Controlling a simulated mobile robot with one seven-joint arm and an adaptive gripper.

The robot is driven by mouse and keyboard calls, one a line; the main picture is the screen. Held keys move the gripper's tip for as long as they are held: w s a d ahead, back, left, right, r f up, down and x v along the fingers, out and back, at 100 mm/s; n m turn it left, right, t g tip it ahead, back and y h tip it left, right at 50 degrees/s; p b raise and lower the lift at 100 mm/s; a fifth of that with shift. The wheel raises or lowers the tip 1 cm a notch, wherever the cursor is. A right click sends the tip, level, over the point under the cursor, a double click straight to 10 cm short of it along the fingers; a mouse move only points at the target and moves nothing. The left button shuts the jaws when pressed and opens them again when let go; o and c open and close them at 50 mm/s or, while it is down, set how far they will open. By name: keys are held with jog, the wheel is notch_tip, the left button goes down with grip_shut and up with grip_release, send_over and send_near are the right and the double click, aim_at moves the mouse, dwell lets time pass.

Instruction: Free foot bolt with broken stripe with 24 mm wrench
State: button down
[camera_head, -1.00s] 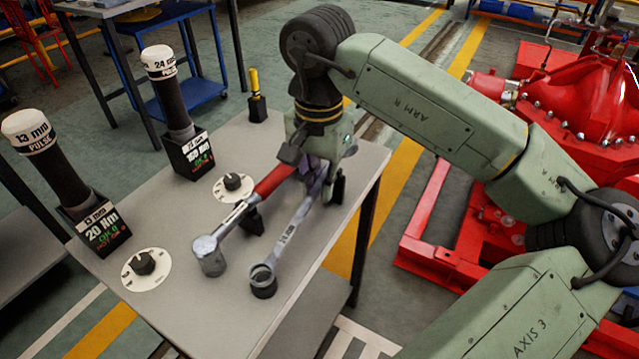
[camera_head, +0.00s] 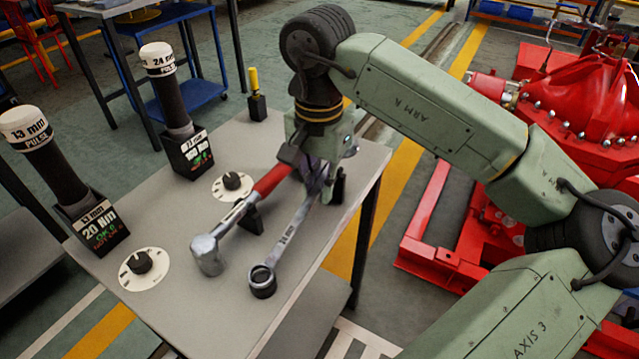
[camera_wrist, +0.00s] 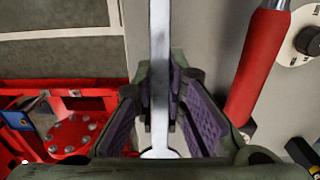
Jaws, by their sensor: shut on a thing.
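The 24 mm wrench (camera_head: 290,232) is a grey steel spanner over the table, its ring end (camera_head: 262,281) toward the front edge above a dark round support. My gripper (camera_head: 318,180) is shut on the handle near the wrench's other end. In the wrist view, the bright wrench handle (camera_wrist: 160,50) runs between the purple pads of my gripper (camera_wrist: 160,105). The red pumpset (camera_head: 585,110) stands on a red frame (camera_head: 432,240) at the right. Several bolts show on it, but a foot bolt with a broken stripe cannot be made out.
Two pulse tools, 13 mm (camera_head: 50,165) and 24 mm (camera_head: 170,95), stand in holders on the grey table (camera_head: 190,300). Two dials and a yellow-handled tool (camera_head: 256,95) are also there. Floor separates table and pumpset.

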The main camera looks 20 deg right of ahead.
aim_at(319, 185)
jog(key=shift+f+b, duration=0.65)
jog(key=shift+f, duration=0.05)
jog(key=c, duration=1.6)
grip_release()
jog(key=shift+o, duration=0.2)
jog(key=shift+r, duration=0.1)
notch_tip(319, 185, up, 12)
